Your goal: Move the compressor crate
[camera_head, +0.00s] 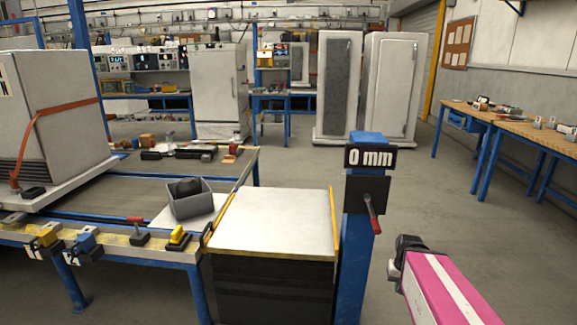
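A small open grey crate (190,206) with a dark rounded lump in it, which looks like the compressor crate, sits on a pale board (168,216) at the right part of the workbench. A low cart with a cream top (275,222) and yellow side strips stands against the bench's right end; its top is bare. A pink arm with a white stripe, which looks like mine, comes in at the lower right. Its dark end, seemingly my gripper (405,255), is to the right of the blue post and well apart from the crate. Its fingers cannot be made out.
A blue post (360,235) with a "0 mm" sign and a red-handled lever stands between cart and arm. A large white unit with an orange strap (60,110) fills the bench's left. Open floor lies at right.

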